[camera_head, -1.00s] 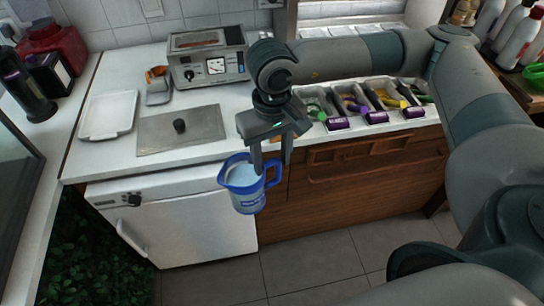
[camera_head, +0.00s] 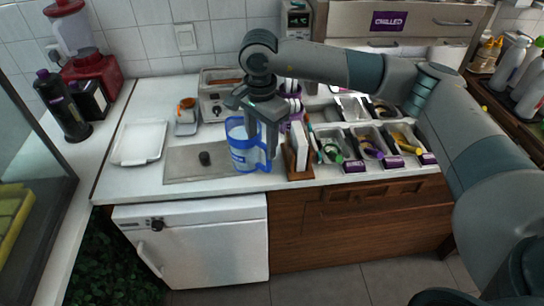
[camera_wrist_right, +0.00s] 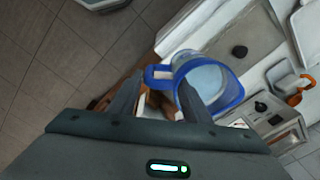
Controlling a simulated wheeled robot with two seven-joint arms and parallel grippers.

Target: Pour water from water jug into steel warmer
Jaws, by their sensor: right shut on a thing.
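The water jug (camera_head: 239,148) is clear with a blue rim and blue handle. It is near upright over the right part of the steel lid plate; I cannot tell whether it touches it. My right gripper (camera_head: 262,140) is shut on its handle from above. The right wrist view shows the jug (camera_wrist_right: 232,88) with pale water inside, the handle between the fingers (camera_wrist_right: 160,90). My left gripper is not in view.
A steel lid plate with a black knob (camera_head: 204,158) lies in the counter. A white tray (camera_head: 139,143) and an orange-and-grey item (camera_head: 187,112) are to the left. Close right stand a wooden holder (camera_head: 297,160) and topping bins (camera_head: 365,145).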

